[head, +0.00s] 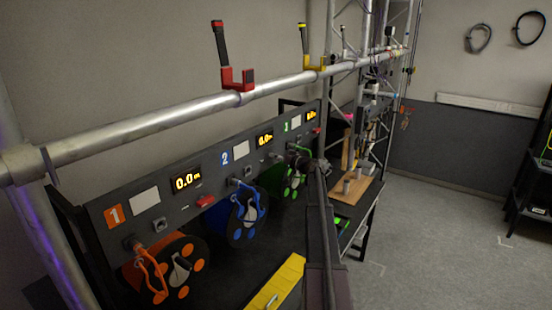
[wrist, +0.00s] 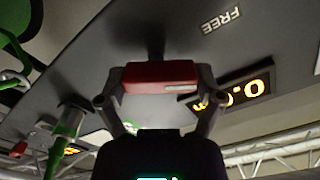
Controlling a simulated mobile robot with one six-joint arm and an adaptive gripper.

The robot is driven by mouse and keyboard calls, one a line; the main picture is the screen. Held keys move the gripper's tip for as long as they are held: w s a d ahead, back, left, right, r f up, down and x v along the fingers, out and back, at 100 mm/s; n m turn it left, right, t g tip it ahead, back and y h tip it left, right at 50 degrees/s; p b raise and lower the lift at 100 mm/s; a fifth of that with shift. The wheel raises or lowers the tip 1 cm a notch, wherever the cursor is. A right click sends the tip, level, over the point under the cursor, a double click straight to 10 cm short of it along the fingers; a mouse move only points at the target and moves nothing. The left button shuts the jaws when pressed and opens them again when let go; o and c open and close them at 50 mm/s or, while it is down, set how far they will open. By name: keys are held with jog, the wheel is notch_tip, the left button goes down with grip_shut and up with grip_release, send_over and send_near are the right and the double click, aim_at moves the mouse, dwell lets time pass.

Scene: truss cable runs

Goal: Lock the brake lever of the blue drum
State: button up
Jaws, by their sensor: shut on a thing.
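The blue drum (head: 245,216) hangs below panel section 2 in the head view, with a blue cable across its front. In the wrist view a red brake lever (wrist: 160,77) lies between the two fingers of my gripper (wrist: 159,88), which is shut on it. An upside-down FREE mark (wrist: 222,20) is on the panel beyond it. In the head view my gripper (head: 286,156) is at the panel, right of the blue drum and below its display (head: 264,140). It hides the blue drum's lever there.
The orange drum (head: 166,272) with its red lever (head: 205,201) is at left. The green drum (head: 293,181) is close on the right, and its green connector (wrist: 62,135) shows near my gripper. A truss rail (head: 150,122) runs above the panel.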

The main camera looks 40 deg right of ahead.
jog(key=m, duration=0.5)
jog(key=shift+w+d+r+m, duration=0.1)
jog(key=shift+d+m, duration=0.05)
jog(key=shift+m, duration=0.15)
jog(key=m, duration=0.6)
jog(key=shift+d, duration=0.1)
jog(key=o, duration=0.9)
jog(key=shift+c, duration=0.2)
jog(key=v, duration=1.2)
